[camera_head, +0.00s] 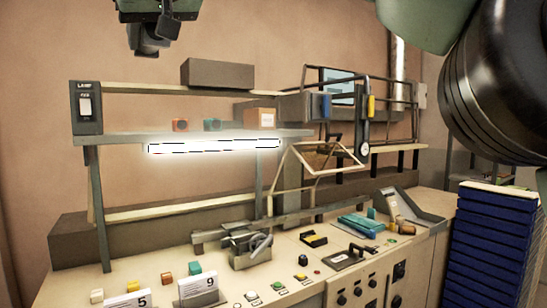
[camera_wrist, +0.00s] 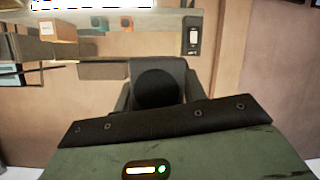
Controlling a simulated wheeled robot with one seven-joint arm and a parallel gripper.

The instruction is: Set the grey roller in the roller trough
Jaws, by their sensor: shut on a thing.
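My gripper (camera_head: 150,44) is high at the upper left of the head view, above the shelf rack and well clear of the bench. In the wrist view its grey jaws (camera_wrist: 190,95) are shut around a dark, round-ended thing (camera_wrist: 157,88), which appears to be the grey roller. Its far side is hidden. In the head view the held thing cannot be told clearly from the dark jaws. A grey metal fixture (camera_head: 247,246) with angled parts stands on the bench below, apart from the gripper. I cannot tell whether it is the roller trough.
A shelf rack (camera_head: 215,135) with a glowing lamp stands at the back of the bench. Number cards (camera_head: 198,289) and small coloured blocks sit at the front left. A wire frame (camera_head: 318,165) rises mid-bench. A stack of blue trays (camera_head: 495,245) stands at the right.

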